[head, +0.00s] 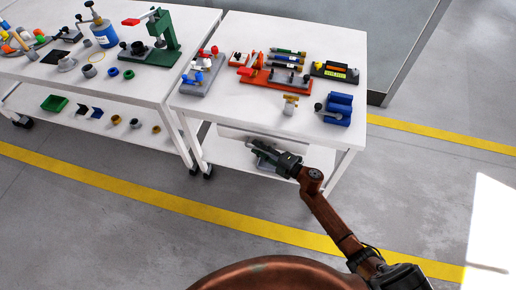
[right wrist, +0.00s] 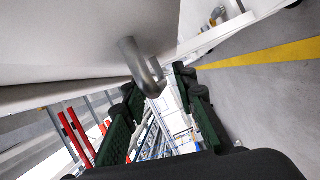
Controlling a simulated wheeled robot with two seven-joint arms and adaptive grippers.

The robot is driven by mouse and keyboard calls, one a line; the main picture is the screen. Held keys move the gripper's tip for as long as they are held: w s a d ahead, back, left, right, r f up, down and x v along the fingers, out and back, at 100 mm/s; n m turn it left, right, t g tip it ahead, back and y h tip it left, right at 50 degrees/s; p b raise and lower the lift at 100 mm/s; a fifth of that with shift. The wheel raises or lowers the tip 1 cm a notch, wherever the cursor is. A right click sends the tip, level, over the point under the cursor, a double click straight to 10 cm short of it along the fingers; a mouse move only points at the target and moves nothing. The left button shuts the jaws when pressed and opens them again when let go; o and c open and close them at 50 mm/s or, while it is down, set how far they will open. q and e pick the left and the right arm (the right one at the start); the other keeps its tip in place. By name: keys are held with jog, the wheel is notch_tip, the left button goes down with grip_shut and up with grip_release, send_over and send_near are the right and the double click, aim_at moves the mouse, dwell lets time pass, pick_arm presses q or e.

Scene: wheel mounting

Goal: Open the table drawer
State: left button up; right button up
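The white table (head: 235,42) stands at the right of the head view. The drawer's white front (head: 235,132) shows under its top, partly hidden by my right gripper. In the right wrist view, a grey curved metal handle (right wrist: 138,62) sticks out from the white drawer front (right wrist: 75,45). My right gripper (head: 262,152) is at the drawer front. In the right wrist view its green fingers (right wrist: 157,85) are apart, with the handle's bend between their tips. Gaps show beside the handle, so the gripper does not look closed on it. My left gripper is not in view.
The table top holds a red-orange rack (head: 275,78), a blue block (head: 338,108) and other parts. A second white table (head: 95,75) with a green press (head: 160,42) stands to the left. The floor in front, with a yellow line (head: 170,200), is clear.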

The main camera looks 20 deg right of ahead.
jog(key=shift+c, duration=0.2)
grip_shut()
dwell(0.6)
